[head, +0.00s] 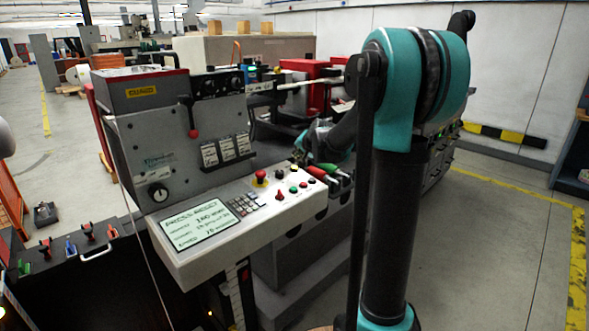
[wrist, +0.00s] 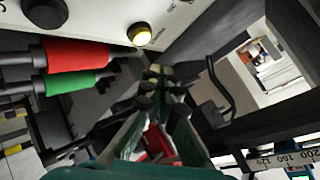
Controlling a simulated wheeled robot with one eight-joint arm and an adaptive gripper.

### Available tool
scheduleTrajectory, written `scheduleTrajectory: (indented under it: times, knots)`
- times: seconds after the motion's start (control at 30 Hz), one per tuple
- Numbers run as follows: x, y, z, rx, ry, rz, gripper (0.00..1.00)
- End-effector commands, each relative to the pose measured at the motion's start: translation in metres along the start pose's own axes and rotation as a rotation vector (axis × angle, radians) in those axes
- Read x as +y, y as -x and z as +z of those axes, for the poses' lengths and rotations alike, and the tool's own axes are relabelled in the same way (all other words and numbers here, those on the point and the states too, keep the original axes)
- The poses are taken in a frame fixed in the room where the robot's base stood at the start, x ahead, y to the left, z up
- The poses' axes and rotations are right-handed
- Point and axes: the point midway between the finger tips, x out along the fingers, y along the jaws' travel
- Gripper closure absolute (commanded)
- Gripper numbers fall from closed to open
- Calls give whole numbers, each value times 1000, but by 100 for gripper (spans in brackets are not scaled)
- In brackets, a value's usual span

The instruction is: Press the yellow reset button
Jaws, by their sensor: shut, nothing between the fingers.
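The yellow reset button (wrist: 141,35) shows lit, in a dark ring, near the edge of the pale control panel in the wrist view. My gripper (wrist: 157,76) is shut and empty. In the wrist view its fingertips appear just below and slightly right of the button, apart from it in the picture. In the head view my gripper (head: 300,153) is small and partly lost among machine parts at the panel's far right end. The control panel (head: 240,232) carries a screen reading "PRESS RESET".
A red emergency button (head: 261,175) stands on the panel. Red (wrist: 75,57) and green (wrist: 70,80) handles lie left of my fingers in the wrist view. A dark bent handle (wrist: 220,85) is at their right. Open floor (head: 490,240) lies right of the machine.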

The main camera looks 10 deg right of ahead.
Motion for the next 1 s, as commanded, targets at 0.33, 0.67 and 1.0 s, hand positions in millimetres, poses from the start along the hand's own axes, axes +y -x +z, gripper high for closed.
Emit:
scheduleTrajectory:
  times: [0.33,0.67,1.0]
  knots:
    - [13,-18,13,0,1,0,100]
    - [14,-19,13,0,1,0,100]
    - [14,-19,13,0,1,0,100]
